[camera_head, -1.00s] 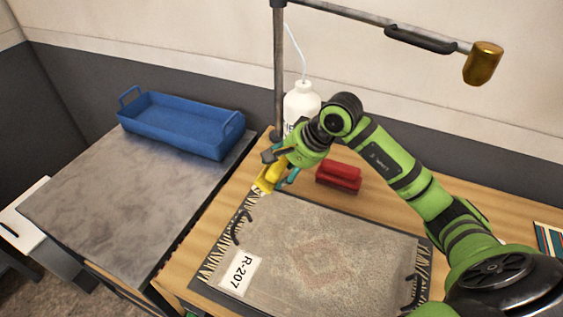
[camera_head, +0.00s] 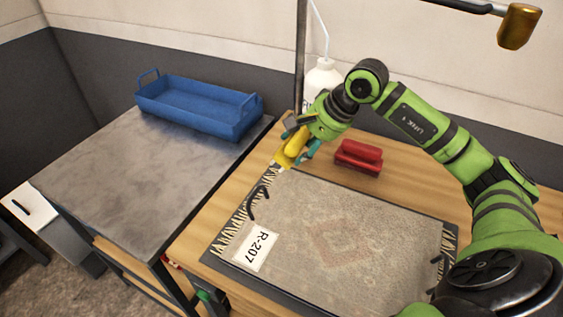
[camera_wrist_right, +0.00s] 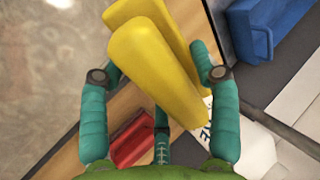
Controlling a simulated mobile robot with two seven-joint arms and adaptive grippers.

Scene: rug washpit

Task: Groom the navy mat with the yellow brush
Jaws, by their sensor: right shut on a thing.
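The mat (camera_head: 360,235) lies flat on the wooden table. It looks dusty grey-beige rather than navy, with a faint reddish centre patch, pale fringes at both ends and a white R-207 label (camera_head: 256,248). My right gripper (camera_head: 300,146) is shut on the yellow brush (camera_head: 294,147), at the mat's far left corner. The brush's pale bristle end points down toward the fringe; I cannot tell whether it touches. In the right wrist view the yellow brush (camera_wrist_right: 150,62) sits between the teal fingers and hides part of the scene. My left gripper is not in view.
A red brush or block (camera_head: 358,157) stands just behind the mat. A white bottle (camera_head: 322,77) stands at the back beside a grey post (camera_head: 300,60). A blue tray (camera_head: 195,112) sits on the grey left table (camera_head: 130,185), which has free room.

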